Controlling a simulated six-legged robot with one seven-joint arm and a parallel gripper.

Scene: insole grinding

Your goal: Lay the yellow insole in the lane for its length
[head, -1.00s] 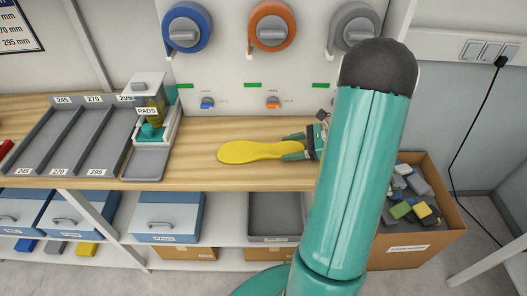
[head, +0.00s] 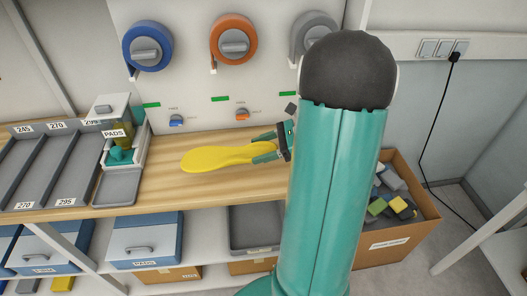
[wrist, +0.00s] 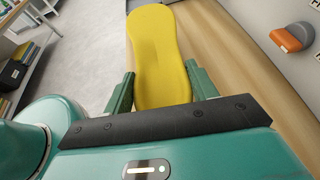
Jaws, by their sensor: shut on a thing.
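The yellow insole (head: 215,157) is over the wooden bench, its wide end pointing left in the head view. My gripper (head: 268,145) is shut on its right end. In the wrist view, the insole (wrist: 158,50) stretches forward from between my two green fingers (wrist: 162,90). The grey lane tray (head: 75,168) is at the left of the bench. Its lanes run side by side, with labels 245, 270 and 295. I cannot tell how high the insole is above the bench.
A PADS dispenser (head: 120,147) with a small grey tray (head: 118,187) stands between the lane tray and the insole. Blue, orange and grey wheels (head: 233,40) are on the panel behind. An open box of blocks (head: 405,237) is at the right. Bare bench (head: 165,190) lies around the insole.

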